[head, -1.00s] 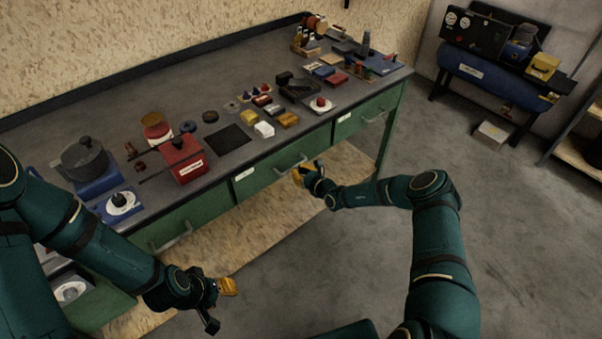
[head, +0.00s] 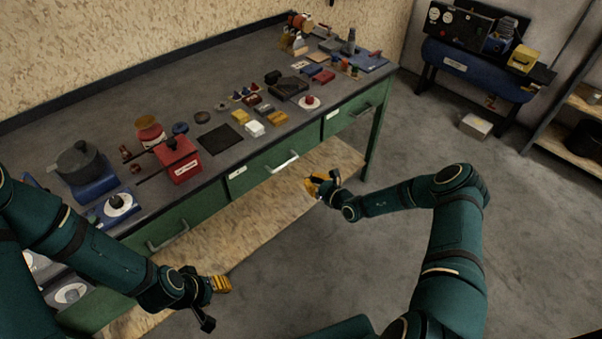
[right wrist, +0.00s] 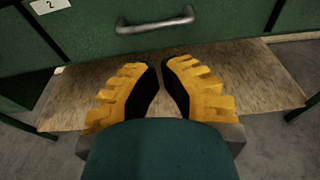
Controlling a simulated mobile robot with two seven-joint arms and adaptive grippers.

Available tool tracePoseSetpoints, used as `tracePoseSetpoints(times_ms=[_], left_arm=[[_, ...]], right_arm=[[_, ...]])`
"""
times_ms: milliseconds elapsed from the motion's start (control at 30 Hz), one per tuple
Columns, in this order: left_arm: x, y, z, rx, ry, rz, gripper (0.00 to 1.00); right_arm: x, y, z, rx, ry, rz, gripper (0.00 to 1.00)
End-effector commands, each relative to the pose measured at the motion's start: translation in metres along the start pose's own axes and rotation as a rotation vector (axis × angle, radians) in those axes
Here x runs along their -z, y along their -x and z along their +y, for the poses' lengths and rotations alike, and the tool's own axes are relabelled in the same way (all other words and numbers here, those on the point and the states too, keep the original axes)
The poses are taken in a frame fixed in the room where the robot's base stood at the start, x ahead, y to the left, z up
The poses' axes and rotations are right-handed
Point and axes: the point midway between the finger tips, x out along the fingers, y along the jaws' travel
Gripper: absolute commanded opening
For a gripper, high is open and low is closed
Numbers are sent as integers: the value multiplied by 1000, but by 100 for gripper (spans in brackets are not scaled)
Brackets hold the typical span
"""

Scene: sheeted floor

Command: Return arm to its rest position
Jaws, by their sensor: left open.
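My left gripper (head: 215,295) hangs low in the head view, in front of the bench and over the lower wooden shelf's near end. It is open and empty. My right gripper (head: 313,186) is in front of the bench, below the drawer fronts, with its yellow fingers toward the lower shelf. In the right wrist view its fingers (right wrist: 160,66) lean together, with a narrow gap between the tips and nothing held. I cannot tell whether it is fully shut. My right arm is bent at the elbow over the floor.
The green workbench (head: 100,142) carries a red box (head: 178,160), a pot (head: 80,160) and several small items. A drawer handle (right wrist: 155,22) is just beyond my right gripper. The lower shelf (right wrist: 235,75) lies below.

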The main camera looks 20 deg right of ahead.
Motion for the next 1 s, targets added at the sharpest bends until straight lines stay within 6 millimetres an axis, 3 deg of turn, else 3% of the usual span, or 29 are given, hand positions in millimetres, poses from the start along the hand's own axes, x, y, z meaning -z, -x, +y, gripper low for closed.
tracePoseSetpoints(times_ms=[200, 467, 567, 667, 767, 900, 1000], left_arm=[[2, 4, 1, 1, 2, 3, 43], [2, 4, 1, 1, 2, 3, 43], [2, 4, 1, 1, 2, 3, 43], [1, 3, 1, 1, 2, 2, 43], [1, 1, 0, 1, 1, 1, 43], [-1, -1, -1, 0, 0, -1, 43], [-1, -3, -1, 0, 0, -3, 43]], right_arm=[[0, 24, 0, -1, -1, 1, 0], [1, 28, 1, -2, 0, 1, 0], [0, 27, 12, -39, 17, 11, 0], [-2, 25, 47, -158, 74, 46, 0], [0, 31, 105, -364, 189, 115, 0], [14, 66, 188, -707, 445, 240, 0], [26, 100, 226, -915, 656, 316, 0]])
